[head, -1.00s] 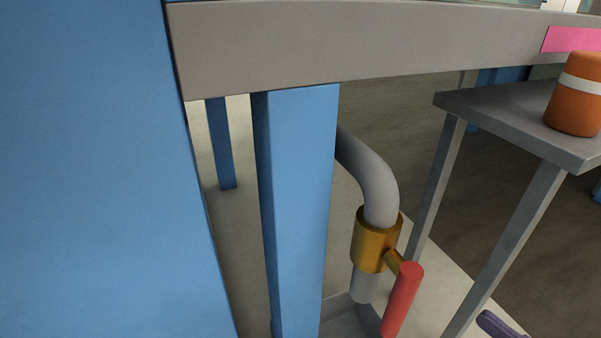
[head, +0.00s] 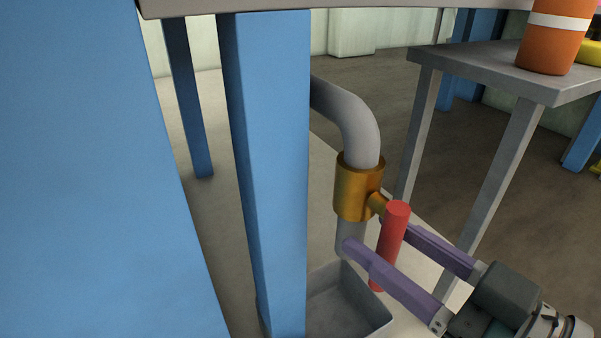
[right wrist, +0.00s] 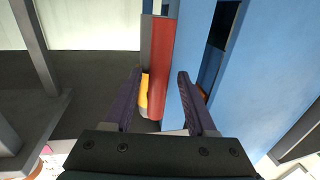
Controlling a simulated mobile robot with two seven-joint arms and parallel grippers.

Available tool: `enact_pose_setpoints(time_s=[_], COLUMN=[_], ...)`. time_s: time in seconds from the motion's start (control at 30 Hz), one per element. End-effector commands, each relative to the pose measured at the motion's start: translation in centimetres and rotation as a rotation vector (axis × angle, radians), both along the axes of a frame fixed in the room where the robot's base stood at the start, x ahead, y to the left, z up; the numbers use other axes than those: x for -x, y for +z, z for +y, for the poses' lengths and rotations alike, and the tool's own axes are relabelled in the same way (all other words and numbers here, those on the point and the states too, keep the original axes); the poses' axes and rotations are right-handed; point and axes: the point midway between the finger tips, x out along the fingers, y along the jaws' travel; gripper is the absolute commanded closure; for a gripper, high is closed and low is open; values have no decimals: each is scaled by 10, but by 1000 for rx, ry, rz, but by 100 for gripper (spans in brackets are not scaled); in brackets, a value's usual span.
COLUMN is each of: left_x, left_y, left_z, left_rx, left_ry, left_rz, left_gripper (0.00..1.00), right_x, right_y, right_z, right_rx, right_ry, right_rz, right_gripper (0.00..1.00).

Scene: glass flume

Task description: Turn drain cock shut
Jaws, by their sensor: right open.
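The drain cock has a brass body (head: 357,188) on a grey bent pipe (head: 352,120). Its red lever (head: 391,236) hangs down from a short brass stem, roughly along the pipe. My right gripper (head: 367,227) comes in from the lower right with its purple fingers open, one on each side of the lever. In the right wrist view the lever (right wrist: 160,62) stands between the open fingers (right wrist: 160,74), nearer the left one; I cannot tell whether either touches it. The brass body is partly hidden behind the lever there. My left gripper is not in view.
A blue post (head: 272,170) stands just left of the pipe, with a wide blue surface (head: 90,190) farther left. A grey tray (head: 345,305) lies below the cock. A grey table (head: 490,68) with an orange container (head: 553,38) stands to the right.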

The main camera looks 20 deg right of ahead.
Motion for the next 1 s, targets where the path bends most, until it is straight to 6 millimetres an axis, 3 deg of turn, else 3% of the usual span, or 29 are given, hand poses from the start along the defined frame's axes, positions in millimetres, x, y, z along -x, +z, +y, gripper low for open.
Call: enact_pose_setpoints(time_s=[0.07, 0.53, 1.0], left_x=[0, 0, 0], left_y=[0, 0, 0], left_z=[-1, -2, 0], left_rx=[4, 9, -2], left_ry=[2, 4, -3], left_rz=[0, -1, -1], left_gripper=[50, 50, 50], right_x=[0, 0, 1], right_y=[0, 0, 0], right_z=[0, 0, 0], right_rx=[0, 0, 0], right_ry=[0, 0, 0], right_rz=[0, 0, 1], right_gripper=[45, 98, 100])
